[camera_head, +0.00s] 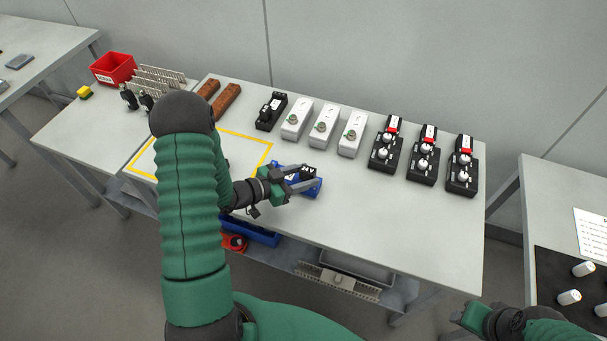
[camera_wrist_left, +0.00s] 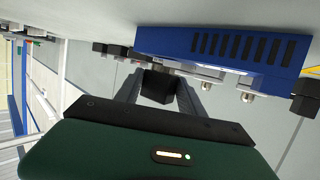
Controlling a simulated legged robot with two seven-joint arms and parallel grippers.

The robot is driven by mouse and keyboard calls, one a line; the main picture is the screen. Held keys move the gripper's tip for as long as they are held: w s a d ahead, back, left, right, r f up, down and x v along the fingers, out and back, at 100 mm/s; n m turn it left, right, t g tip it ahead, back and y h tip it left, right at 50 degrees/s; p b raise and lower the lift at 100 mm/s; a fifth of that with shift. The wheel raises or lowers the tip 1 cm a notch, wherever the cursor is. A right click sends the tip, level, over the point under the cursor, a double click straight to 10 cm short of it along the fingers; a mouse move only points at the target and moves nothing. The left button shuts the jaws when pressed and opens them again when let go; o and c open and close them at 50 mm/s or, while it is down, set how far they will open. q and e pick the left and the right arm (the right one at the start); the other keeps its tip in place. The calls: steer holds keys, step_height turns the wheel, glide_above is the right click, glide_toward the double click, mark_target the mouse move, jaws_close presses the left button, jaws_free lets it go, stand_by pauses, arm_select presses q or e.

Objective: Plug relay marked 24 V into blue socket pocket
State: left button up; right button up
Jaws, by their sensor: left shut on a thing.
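My left gripper (camera_head: 304,178) is shut on a small black relay (camera_head: 308,172) with light marks on top, too small to read. I cannot tell whether relay and pocket touch. My right gripper (camera_head: 470,316) is at the lower right, off the table; its fingers are not clear.
A row of black and white devices (camera_head: 323,127) stands along the back of the table. At left are brown blocks (camera_head: 226,100), a red bin (camera_head: 113,68) and a yellow-outlined area (camera_head: 240,150). A blue bin (camera_head: 252,233) is below the front edge. The table's right front is clear.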

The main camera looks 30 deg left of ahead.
arm_select(q)
steer(key=shift+f+b, duration=0.7)
steer(key=shift+f, duration=0.2)
steer(key=shift+f, duration=0.1)
jaws_close()
steer(key=o, duration=1.4)
jaws_free()
steer(key=shift+s+f, duration=0.1)
steer(key=v, duration=1.6)
steer(key=shift+s+a+r, duration=0.2)
steer(key=shift+a+r, duration=0.05)
